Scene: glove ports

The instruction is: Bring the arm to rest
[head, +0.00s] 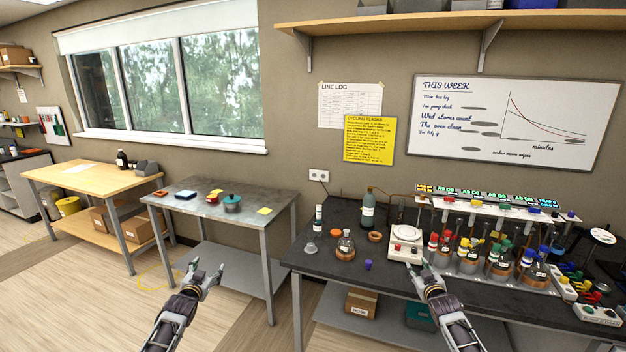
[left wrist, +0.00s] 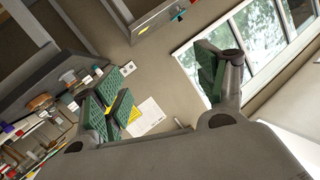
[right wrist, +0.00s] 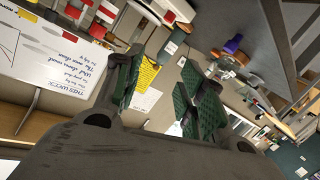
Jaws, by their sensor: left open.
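My left gripper (head: 206,269) hangs in the air in front of the grey metal table. In the left wrist view its two green-padded fingers (left wrist: 160,88) stand wide apart with nothing between them. My right gripper (head: 420,268) is in front of the dark bench's near edge, close to the white scale in the picture. In the right wrist view its green-padded fingers (right wrist: 160,90) are apart and empty. Both forearms reach in from the bottom of the head view. I cannot tell how far each gripper is from the furniture.
The dark bench (head: 335,268) holds a white scale (head: 405,243), a rack of capped flasks (head: 490,250) and a tall bottle (head: 368,210). The grey table (head: 200,207) carries a teal pot (head: 232,204) and small items. A wooden table (head: 85,180) stands further left. The floor between is mostly clear.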

